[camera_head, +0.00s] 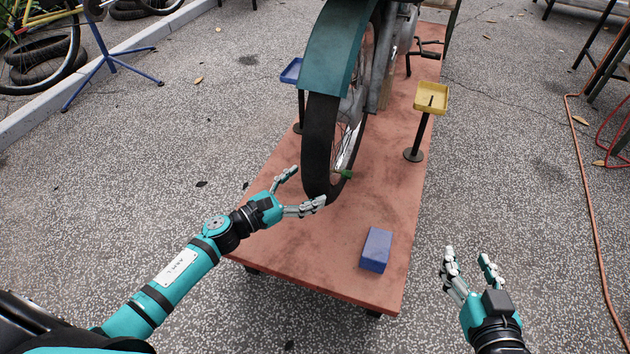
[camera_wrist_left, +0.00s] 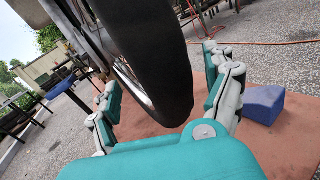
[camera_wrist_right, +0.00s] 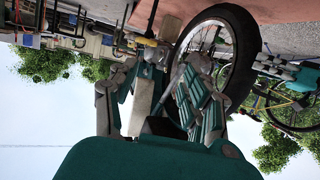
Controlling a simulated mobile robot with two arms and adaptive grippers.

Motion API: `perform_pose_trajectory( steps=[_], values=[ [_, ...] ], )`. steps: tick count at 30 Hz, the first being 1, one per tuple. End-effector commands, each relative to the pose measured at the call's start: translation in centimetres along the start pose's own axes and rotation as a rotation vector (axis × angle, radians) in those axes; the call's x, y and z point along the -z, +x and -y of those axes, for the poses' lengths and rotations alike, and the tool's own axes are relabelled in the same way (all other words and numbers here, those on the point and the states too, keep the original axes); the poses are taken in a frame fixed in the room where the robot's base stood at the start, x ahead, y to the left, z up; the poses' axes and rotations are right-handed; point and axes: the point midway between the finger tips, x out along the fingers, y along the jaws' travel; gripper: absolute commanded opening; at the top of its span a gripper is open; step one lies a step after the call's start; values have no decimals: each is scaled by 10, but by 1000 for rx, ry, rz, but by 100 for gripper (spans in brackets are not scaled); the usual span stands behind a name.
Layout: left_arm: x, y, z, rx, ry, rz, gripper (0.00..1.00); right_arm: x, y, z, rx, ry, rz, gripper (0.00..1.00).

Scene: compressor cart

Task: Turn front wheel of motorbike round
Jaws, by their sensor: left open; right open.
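The motorbike's front wheel (camera_head: 322,140), with a black tyre and a teal mudguard (camera_head: 338,45), stands over a red platform. A small green part (camera_head: 344,174) shows on the wheel near its lower right side. My left gripper (camera_head: 306,188) is open at the near lower part of the tyre. In the left wrist view the tyre (camera_wrist_left: 158,60) lies between its spread fingers, with no clear grip on it. My right gripper (camera_head: 468,256) is open and empty, off the platform to the right. The right wrist view shows the wheel (camera_wrist_right: 245,50) farther off, beyond its fingers.
A blue block (camera_head: 376,249) lies on the near right part of the red platform (camera_head: 320,255). A yellow tray on a post (camera_head: 431,98) stands right of the wheel, a blue tray (camera_head: 291,71) left. An orange hose (camera_head: 588,190) runs along the right pavement.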

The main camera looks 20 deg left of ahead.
Motion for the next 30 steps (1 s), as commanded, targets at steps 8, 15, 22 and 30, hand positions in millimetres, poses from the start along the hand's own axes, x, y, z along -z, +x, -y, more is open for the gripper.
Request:
perform_pose_trajectory(
  steps=[8,15,22,30],
  values=[
    [0,31,0,-1,0,0,85,8,1,1,2,0,-43,49],
    [0,34,0,0,-1,-1,85,10,1,1,3,1,-55,49],
    [0,34,0,0,-1,0,67,10,1,2,4,1,-51,49],
    [0,34,0,0,-1,0,32,9,1,2,4,1,-48,49]
  ],
)
